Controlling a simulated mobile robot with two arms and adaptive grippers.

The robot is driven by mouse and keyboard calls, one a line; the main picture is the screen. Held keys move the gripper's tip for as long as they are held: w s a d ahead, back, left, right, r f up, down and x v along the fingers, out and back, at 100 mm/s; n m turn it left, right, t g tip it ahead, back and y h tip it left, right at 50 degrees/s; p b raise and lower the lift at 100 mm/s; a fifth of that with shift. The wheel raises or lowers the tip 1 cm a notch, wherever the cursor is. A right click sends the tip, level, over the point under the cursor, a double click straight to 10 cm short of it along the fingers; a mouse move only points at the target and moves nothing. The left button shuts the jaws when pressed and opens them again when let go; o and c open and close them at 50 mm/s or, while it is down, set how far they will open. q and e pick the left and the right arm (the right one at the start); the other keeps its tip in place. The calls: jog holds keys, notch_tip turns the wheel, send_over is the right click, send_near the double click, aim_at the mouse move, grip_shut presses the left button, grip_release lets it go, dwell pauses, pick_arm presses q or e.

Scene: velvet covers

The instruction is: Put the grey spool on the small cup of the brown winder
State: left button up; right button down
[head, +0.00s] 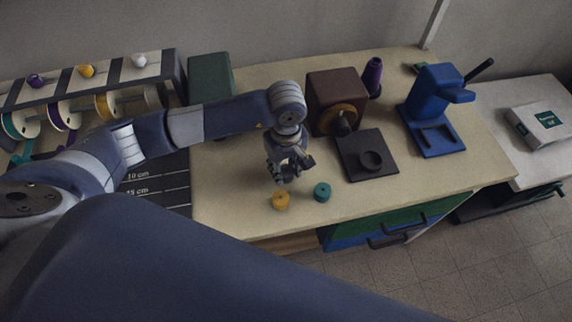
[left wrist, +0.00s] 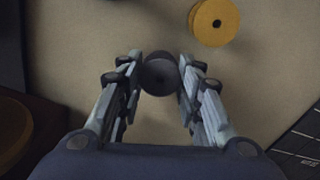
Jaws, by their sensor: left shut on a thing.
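My left gripper (head: 286,176) is shut on the grey spool (left wrist: 159,75), which sits between the two fingertips in the left wrist view. In the head view the spool is mostly hidden by the fingers. The brown winder (head: 331,91) stands at the back of the table, right of my gripper. In front of it lies a black plate (head: 384,141) with a small round cup (head: 370,160). The gripper is left of this plate and apart from it. My right gripper is not in view.
A yellow spool (head: 280,201) and a teal spool (head: 322,192) stand on the table close to my gripper. A purple cone (head: 373,77) is behind the winder. A blue machine (head: 434,105) stands to the right. A green box (head: 210,75) is at the back left.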

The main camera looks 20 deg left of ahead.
pick_arm(q)
jog(key=shift+f, duration=0.3)
jog(key=o, duration=0.8)
jog(key=shift+c, duration=0.2)
jog(key=shift+r, duration=0.1)
